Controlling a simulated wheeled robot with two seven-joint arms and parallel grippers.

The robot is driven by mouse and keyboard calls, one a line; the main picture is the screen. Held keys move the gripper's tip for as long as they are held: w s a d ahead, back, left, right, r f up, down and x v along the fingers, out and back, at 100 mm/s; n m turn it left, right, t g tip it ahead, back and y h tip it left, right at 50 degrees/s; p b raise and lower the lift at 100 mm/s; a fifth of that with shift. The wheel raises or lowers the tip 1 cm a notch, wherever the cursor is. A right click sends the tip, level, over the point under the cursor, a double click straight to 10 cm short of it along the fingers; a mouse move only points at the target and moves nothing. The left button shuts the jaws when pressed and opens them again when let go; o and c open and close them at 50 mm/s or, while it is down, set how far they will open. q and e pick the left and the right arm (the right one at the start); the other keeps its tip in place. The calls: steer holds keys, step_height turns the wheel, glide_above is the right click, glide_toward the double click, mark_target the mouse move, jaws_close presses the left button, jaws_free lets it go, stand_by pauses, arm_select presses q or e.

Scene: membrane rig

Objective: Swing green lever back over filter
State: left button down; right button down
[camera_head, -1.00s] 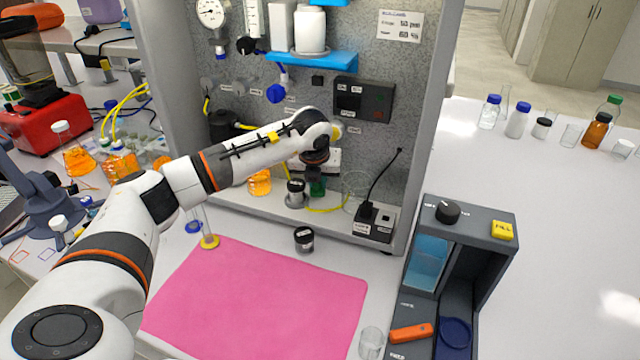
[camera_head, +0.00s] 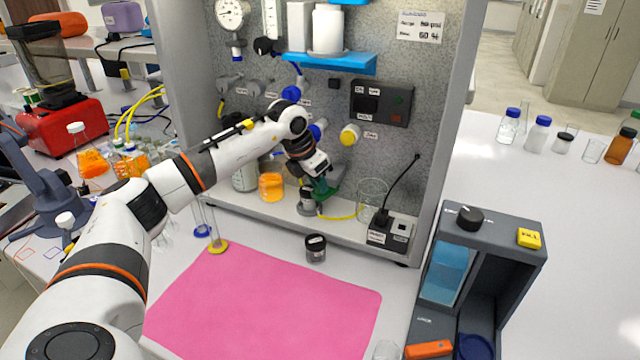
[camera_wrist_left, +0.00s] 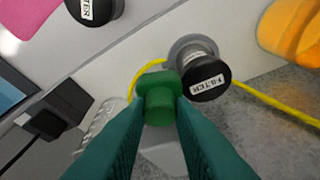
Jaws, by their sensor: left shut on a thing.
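The green lever's knob (camera_wrist_left: 158,98) is between the teal fingertips of my left gripper (camera_wrist_left: 160,108), which is shut on it. In the head view my left gripper (camera_head: 323,187) is low at the back panel, just right of the filter (camera_head: 307,200). The filter has a black cap (camera_wrist_left: 204,79) labelled FILTER and sits upright in a grey holder. The knob is beside the cap, not over it. The fingers hide the lever's lower part and pivot. A second black-capped jar (camera_head: 316,248) stands behind the pink mat. My right gripper is not in view.
A clear beaker (camera_head: 372,197) and a socket box (camera_head: 392,232) stand right of the gripper. An orange-filled beaker (camera_head: 271,187) stands left of the filter. A yellow tube (camera_wrist_left: 262,103) runs behind the filter. The pink mat (camera_head: 260,310) is bare.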

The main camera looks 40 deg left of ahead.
arm_select(q)
steer(key=shift+a+r, duration=0.1)
stand_by(0.5)
steer(key=c, duration=1.3)
jaws_free()
steer(key=shift+o, duration=0.2)
steer(key=b+v, duration=0.2)
steer(key=v, duration=1)
